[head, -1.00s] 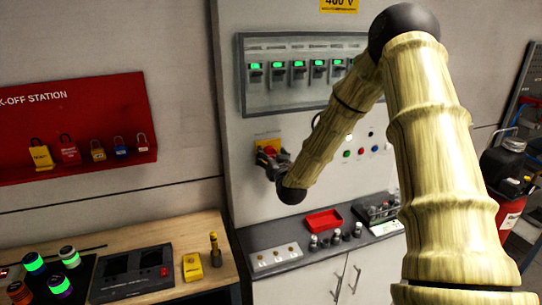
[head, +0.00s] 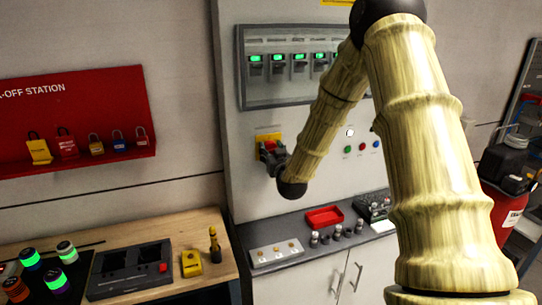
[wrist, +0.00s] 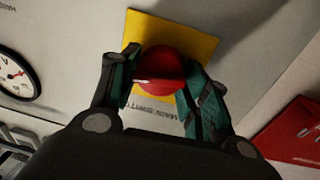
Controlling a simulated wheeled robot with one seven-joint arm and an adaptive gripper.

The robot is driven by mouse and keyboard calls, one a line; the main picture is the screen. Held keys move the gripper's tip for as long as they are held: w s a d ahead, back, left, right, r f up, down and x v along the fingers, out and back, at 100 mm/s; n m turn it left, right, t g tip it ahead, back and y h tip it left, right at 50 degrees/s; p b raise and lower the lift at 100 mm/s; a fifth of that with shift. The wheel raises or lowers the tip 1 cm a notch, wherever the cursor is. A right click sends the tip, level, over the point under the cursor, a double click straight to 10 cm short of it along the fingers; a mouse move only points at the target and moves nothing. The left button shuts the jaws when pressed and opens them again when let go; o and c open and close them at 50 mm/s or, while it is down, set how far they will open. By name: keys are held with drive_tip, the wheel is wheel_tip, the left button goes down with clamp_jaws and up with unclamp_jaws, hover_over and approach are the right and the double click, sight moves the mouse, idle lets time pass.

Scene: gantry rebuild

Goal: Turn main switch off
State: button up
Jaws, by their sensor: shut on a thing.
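The main switch is a red rotary handle (wrist: 158,70) on a yellow plate (wrist: 188,38), fixed to the pale cabinet front. In the wrist view my gripper (wrist: 160,85) has a finger on each side of the red handle and is shut on it. Lettering that reads in part "MAIN SWITCH" shows beside the plate. In the head view the yellow plate (head: 268,138) sits below the breaker panel, and my gripper (head: 270,154) is at it, covering most of the red handle. The handle's exact angle is hard to tell.
A breaker panel (head: 290,95) with several green-lit switches is above. Small buttons (head: 362,147) are to the right, partly behind my arm. A grey shelf below holds a red tray (head: 324,217). A red lock-off board (head: 80,120) with padlocks hangs at left.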

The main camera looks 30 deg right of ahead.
drive_tip(key=n+b, duration=0.4)
drive_tip(key=shift+a+f+b, duration=0.1)
drive_tip(key=shift+f+b, duration=0.2)
drive_tip(key=shift+b, duration=0.1)
drive_tip(key=n+b, duration=0.4)
drive_tip(key=b, duration=0.1)
drive_tip(key=shift+f+n+t, duration=0.1)
drive_tip(key=shift+n+t, duration=0.2)
drive_tip(key=n+b, duration=0.3)
drive_tip(key=b, duration=0.1)
drive_tip(key=shift+n+y, duration=0.4)
drive_tip(key=n+b, duration=0.4)
drive_tip(key=shift+y+b, duration=0.3)
drive_tip(key=o, duration=1)
drive_tip(key=shift+s, duration=0.1)
